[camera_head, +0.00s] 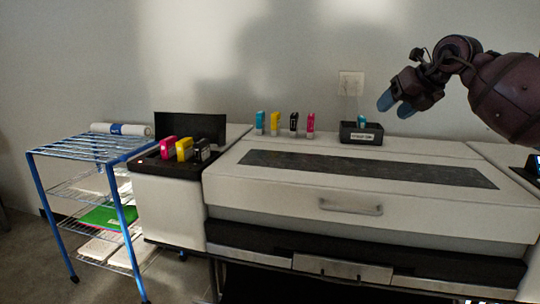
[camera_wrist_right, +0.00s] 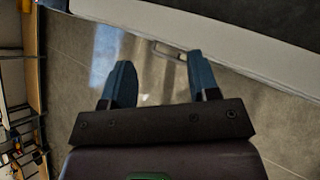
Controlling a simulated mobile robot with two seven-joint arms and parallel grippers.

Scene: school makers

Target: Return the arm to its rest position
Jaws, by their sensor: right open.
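My right gripper (camera_head: 396,104) is raised in the upper right of the head view, above the back right of the large white printer (camera_head: 300,208). Its blue fingers point down and to the left. In the right wrist view the two blue fingers (camera_wrist_right: 160,80) stand apart with nothing between them. Grey floor shows behind them, with a pale edge at the upper right. My left gripper is in neither view.
A black box (camera_head: 361,138) with a cyan cartridge (camera_head: 361,121) stands on the printer below the gripper. Several cartridges (camera_head: 294,124) stand left of it. An open bay (camera_head: 148,159) holds three more. A blue wire cart (camera_head: 84,149) stands at left.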

